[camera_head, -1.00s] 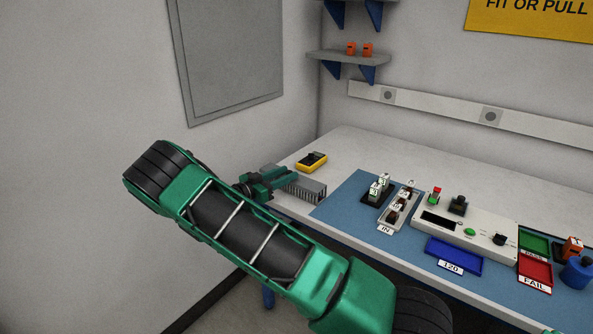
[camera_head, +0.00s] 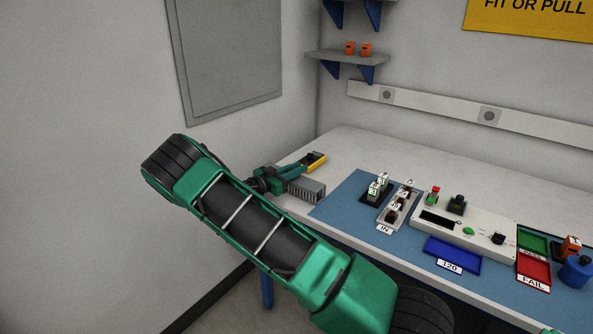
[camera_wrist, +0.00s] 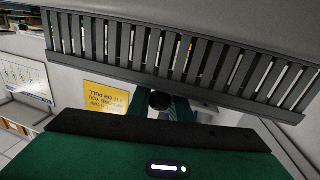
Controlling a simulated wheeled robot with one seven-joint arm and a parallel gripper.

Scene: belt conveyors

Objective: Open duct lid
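The grey slotted duct (camera_head: 306,190) stands at the left end of the bench, and its slotted wall (camera_wrist: 215,65) spans the upper wrist view. A smooth grey surface (camera_wrist: 230,18) along its edge looks like the lid. My green gripper (camera_head: 287,172) is just behind the duct in the head view, close to its top. In the wrist view, my gripper's two fingers (camera_wrist: 162,105) appear apart, with a dark round shape between them. I see nothing clearly held. Contact with the duct or lid cannot be told.
A yellow meter (camera_head: 317,162) lies just beyond my gripper, partly hidden. The blue mat (camera_head: 340,205) to the right carries small modules, a grey tester (camera_head: 465,226), a blue tray (camera_head: 452,255) and green and red trays. A wall with a grey panel (camera_head: 228,55) is at the left.

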